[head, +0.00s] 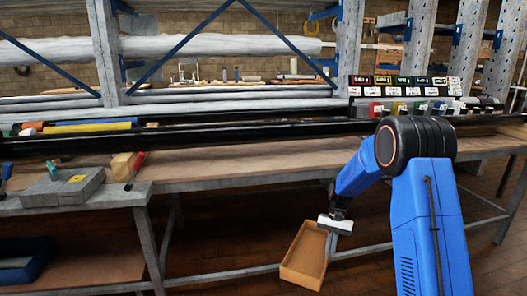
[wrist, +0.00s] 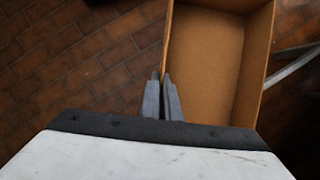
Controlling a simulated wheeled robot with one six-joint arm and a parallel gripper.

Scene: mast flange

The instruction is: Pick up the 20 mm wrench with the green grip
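A rack (head: 405,92) with rows of labels stands at the back right of the bench. Small coloured items sit along its lower part: red, yellow, green and blue ones. A green item (head: 420,106) there may be the wrench's green grip; its shape and size marking are too small to tell. My gripper (head: 335,232) is low in front of the bench, well away from the rack. In the wrist view my gripper (wrist: 162,80) has its fingers close together on the near left wall of an open brown box (wrist: 210,50). The box (head: 292,273) appears held above the floor, tilted.
The long bench (head: 230,172) has a black rail (head: 210,134) along it. A grey block (head: 62,190) and a red-handled tool (head: 135,170) lie at the left. A blue bin (head: 25,262) is on the lower left shelf. Brick floor is clear below.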

